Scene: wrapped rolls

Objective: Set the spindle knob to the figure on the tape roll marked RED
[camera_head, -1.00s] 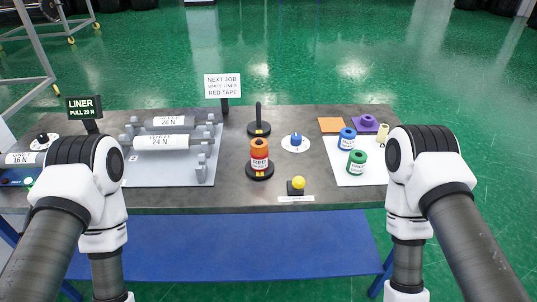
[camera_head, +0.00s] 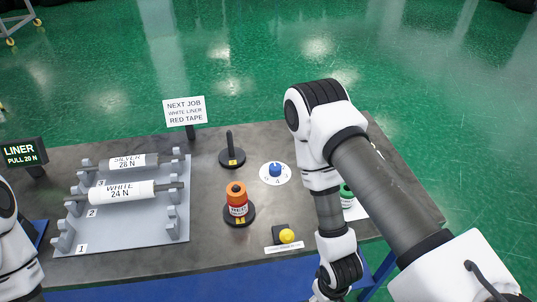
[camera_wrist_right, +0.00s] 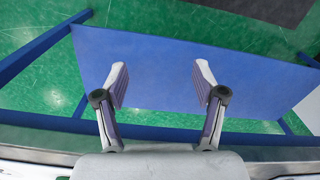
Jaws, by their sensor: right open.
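The blue spindle knob (camera_head: 275,170) sits on a white round dial (camera_head: 264,179) with marks too small to read. Left of it, an orange-and-red roll (camera_head: 237,198) with a white label stands upright on a black base (camera_head: 248,218); its lettering looks like RED, but no figure is legible. My right arm reaches down over the table's front right, its gripper end hardly showing in the head view. In the right wrist view my right gripper (camera_wrist_right: 160,75) is open and empty above the blue lower shelf. My left gripper is out of view; only part of that arm shows at the left edge.
A sign (camera_head: 185,110) names white liner, red tape. An empty black post (camera_head: 231,150) stands behind. A yellow button (camera_head: 287,236) is in front. My right arm mostly hides a green roll (camera_head: 346,196).

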